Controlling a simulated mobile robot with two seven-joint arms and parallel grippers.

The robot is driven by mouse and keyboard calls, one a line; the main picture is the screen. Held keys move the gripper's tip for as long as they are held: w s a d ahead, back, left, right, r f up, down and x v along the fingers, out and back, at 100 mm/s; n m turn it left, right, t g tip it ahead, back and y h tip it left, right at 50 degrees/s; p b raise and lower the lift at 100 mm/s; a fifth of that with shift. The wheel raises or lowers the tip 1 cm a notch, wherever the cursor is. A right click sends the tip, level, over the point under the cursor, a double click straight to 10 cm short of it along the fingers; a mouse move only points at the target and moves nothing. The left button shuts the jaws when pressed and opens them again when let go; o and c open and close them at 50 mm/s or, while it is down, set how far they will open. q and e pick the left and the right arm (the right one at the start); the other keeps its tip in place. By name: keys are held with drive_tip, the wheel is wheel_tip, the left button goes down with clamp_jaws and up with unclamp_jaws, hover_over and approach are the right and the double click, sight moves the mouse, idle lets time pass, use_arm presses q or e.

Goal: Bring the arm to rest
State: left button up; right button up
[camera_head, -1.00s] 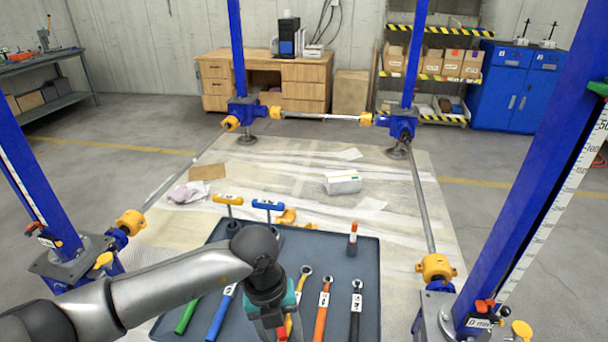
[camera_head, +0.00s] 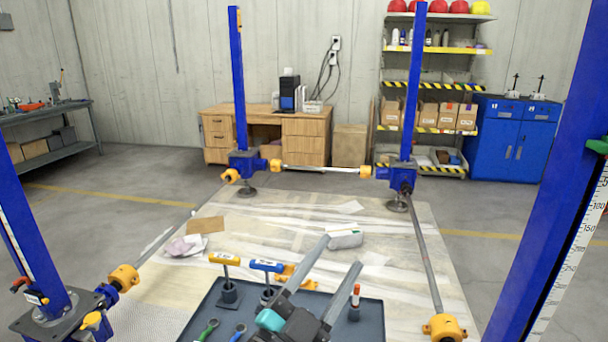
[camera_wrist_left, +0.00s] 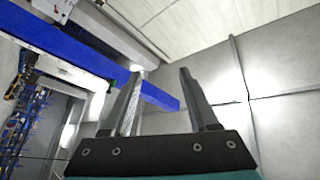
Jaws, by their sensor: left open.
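My left gripper (camera_head: 332,262) is raised above the dark tool tray (camera_head: 372,310), its two grey fingers spread apart and pointing forward and up. Nothing is between the fingers. In the left wrist view the open fingers (camera_wrist_left: 158,95) face a blue screw-jack column (camera_wrist_left: 85,50) and the grey wall. My right gripper does not show in any view.
The tray holds a yellow-handled T-tool (camera_head: 225,258), a blue-handled T-tool (camera_head: 267,266) and a red-capped marker-like item (camera_head: 355,296). Blue jack columns (camera_head: 238,80) stand around the sheeted floor, joined by rods.

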use_arm(q)
drive_tip(key=w+a+f+n+y, duration=0.1)
drive_tip(key=a+f+n+y, duration=0.85)
drive_tip(key=a+y, duration=0.2)
drive_tip(key=s+a+f+n+g+y, duration=0.2)
drive_tip(key=s+a+f+n+g, duration=0.1)
drive_tip(key=s+a+f+g, duration=0.55)
drive_tip(key=s+f+g, duration=0.6)
drive_tip(key=s+f, duration=0.3)
drive_tip(key=s, duration=0.5)
wheel_tip(320, 180, down, 24)
drive_tip(key=s+g+b, duration=0.1)
drive_tip(key=s+a+f+g+b, duration=0.1)
drive_tip(key=s+a+f, duration=0.2)
drive_tip(key=s+f, duration=1.1)
drive_tip(key=shift+s+f, duration=0.4)
drive_tip(key=shift+s, duration=0.5)
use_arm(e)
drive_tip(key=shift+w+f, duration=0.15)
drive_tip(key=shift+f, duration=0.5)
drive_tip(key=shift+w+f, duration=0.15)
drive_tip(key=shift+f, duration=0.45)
